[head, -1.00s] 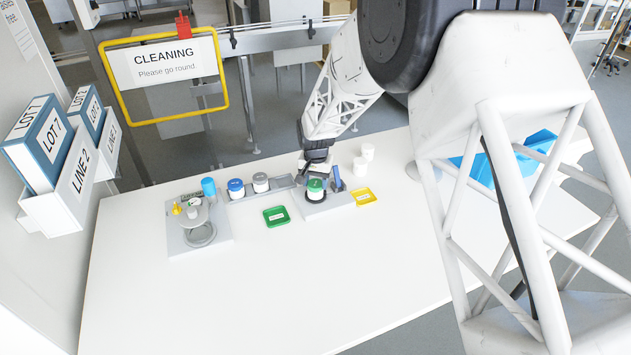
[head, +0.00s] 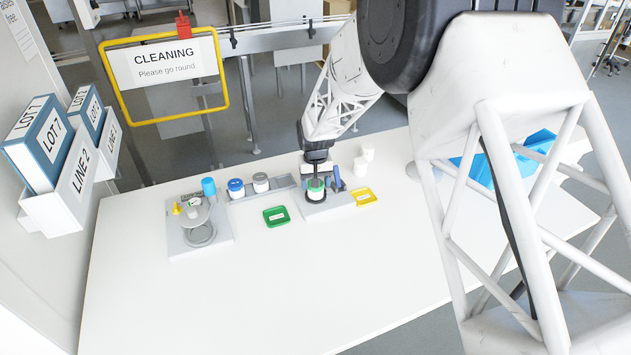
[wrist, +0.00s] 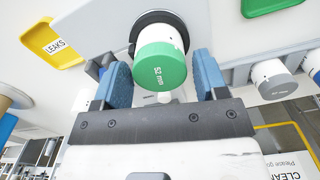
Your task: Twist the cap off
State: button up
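A white jar with a green cap (head: 316,184) stands upright in a dark round ring on a grey base (head: 327,206). In the wrist view the green cap (wrist: 161,68) faces me and reads "52 mm". My gripper (head: 316,178) is right above the jar. In the wrist view my gripper (wrist: 161,62) is open, with one blue finger on each side of the cap and a visible gap on both sides. I cannot tell how far the fingertips reach down beside the cap. The cap is on the jar.
A green tray (head: 276,216) lies left of the base and a yellow tray (head: 364,197) labelled LEAKS lies right. Blue-capped (head: 236,187) and grey-capped (head: 261,182) jars stand on a rack. A round stand (head: 199,232) is far left. The front table is clear.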

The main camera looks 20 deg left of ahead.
jog(key=shift+o, duration=0.4)
jog(key=shift+r, duration=0.1)
jog(key=shift+w, duration=0.1)
jog(key=m, duration=0.3)
jog(key=shift+m, duration=1.4)
jog(key=shift+m, duration=0.3)
jog(key=shift+m, duration=2.6)
